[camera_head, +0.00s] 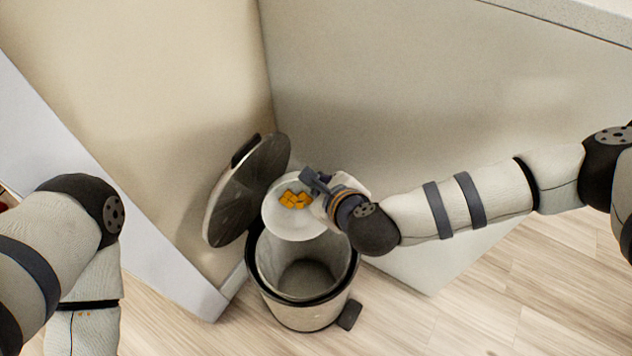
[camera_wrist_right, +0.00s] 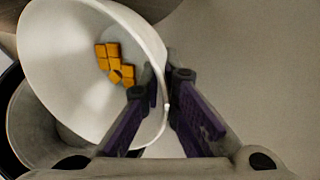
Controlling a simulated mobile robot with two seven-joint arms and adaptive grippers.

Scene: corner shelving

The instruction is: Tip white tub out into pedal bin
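The white tub (camera_head: 290,226) is above the pedal bin (camera_head: 300,316), near the back of its opening. Several orange cubes (camera_head: 296,200) lie together inside it. My right gripper (camera_head: 318,188) is shut on the tub's rim; in the right wrist view its fingers (camera_wrist_right: 165,90) pinch the wall of the tub (camera_wrist_right: 65,50) from both sides. The tub is tilted in that view, with the cubes (camera_wrist_right: 116,66) still inside. The bin's lid (camera_head: 240,195) stands open, and the visible inside looks empty. My left gripper is not in view; only my left arm shows.
Beige wall panels (camera_head: 150,90) meet in a corner behind the bin. The bin's dark pedal (camera_head: 350,314) sticks out at its lower right. A pale wood floor (camera_head: 480,310) lies open to the right and front.

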